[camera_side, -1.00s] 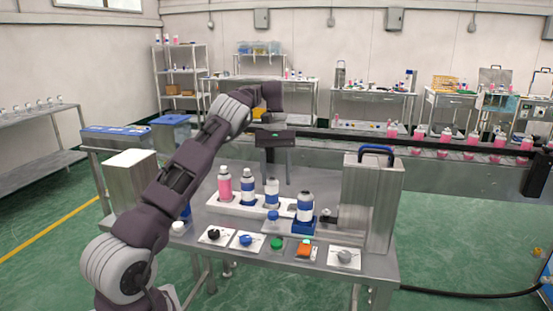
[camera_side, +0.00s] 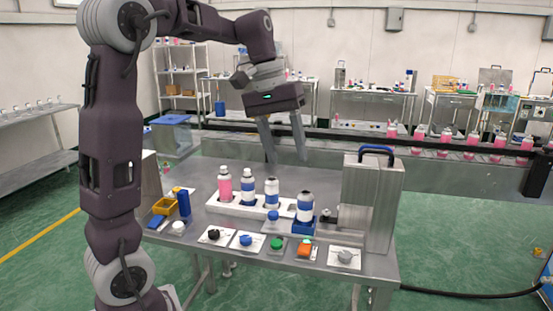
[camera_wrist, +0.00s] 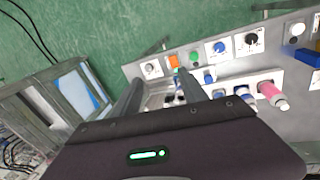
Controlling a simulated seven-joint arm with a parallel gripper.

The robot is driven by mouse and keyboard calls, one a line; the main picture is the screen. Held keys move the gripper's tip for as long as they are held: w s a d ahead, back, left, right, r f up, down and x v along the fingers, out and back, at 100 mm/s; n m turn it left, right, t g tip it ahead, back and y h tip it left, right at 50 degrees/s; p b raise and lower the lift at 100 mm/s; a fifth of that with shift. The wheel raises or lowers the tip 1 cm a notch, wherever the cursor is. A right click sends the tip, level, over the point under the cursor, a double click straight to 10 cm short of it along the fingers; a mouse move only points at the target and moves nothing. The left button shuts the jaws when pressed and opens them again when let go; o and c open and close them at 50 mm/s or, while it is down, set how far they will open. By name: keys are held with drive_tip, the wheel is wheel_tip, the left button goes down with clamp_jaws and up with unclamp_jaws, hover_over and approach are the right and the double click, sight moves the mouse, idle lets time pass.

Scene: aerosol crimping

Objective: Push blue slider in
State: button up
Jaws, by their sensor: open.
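The blue slider (camera_side: 301,229) is a small blue block under a white-and-blue can (camera_side: 305,206). It sits on the table to the left of the tall metal machine (camera_side: 370,190). I cannot tell how far in it stands. My gripper (camera_side: 287,161) is open and empty in the air, above and behind the can, with its two fingers pointing down. In the wrist view, my gripper's fingers (camera_wrist: 161,78) reach toward the table, with the can partly hidden by the right finger.
A white rack (camera_side: 238,210) with a pink bottle (camera_side: 225,184) and two blue-and-white bottles stands left of the can. Knobs and buttons, including a green button (camera_side: 277,244) and an orange switch (camera_side: 304,248), line the front edge.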

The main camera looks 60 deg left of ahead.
drive_tip(key=s+d+m, duration=0.1)
drive_tip(key=s+d, duration=0.3)
drive_tip(key=s, duration=0.1)
drive_tip(key=shift+d+r+m+t, duration=0.2)
drive_tip(key=shift+d+m+t, duration=0.2)
